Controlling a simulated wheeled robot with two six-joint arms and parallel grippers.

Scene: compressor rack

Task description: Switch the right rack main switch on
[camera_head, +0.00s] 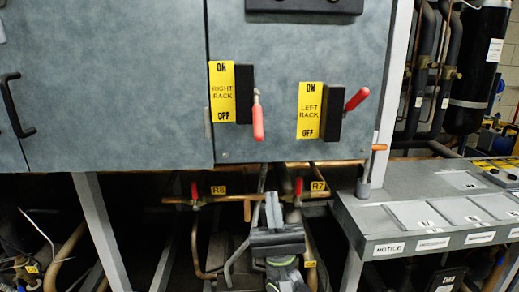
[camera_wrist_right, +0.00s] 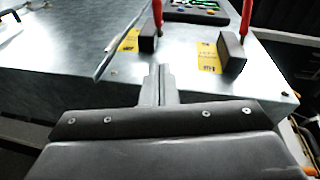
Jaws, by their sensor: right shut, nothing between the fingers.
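The right rack main switch is a black box (camera_head: 244,94) beside a yellow ON/OFF label (camera_head: 222,92) on the grey cabinet front. Its red handle (camera_head: 258,122) hangs down, toward OFF. The left rack switch (camera_head: 329,112) is to its right, with its red handle (camera_head: 357,98) angled up and right. My right gripper (camera_head: 273,205) is below the cabinet's lower edge, under the right rack handle and apart from it. In the right wrist view its fingers (camera_wrist_right: 160,82) are together and empty, with a red handle (camera_wrist_right: 158,12) beyond the tips. My left gripper is not in view.
Copper pipes with small red valve handles (camera_head: 194,190) and tags R8 and R7 run below the cabinet (camera_head: 120,80), close around my right gripper. A grey ledge (camera_head: 400,220) with an upright orange-topped lever (camera_head: 373,165) stands at the right. A black door handle (camera_head: 14,105) is at far left.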

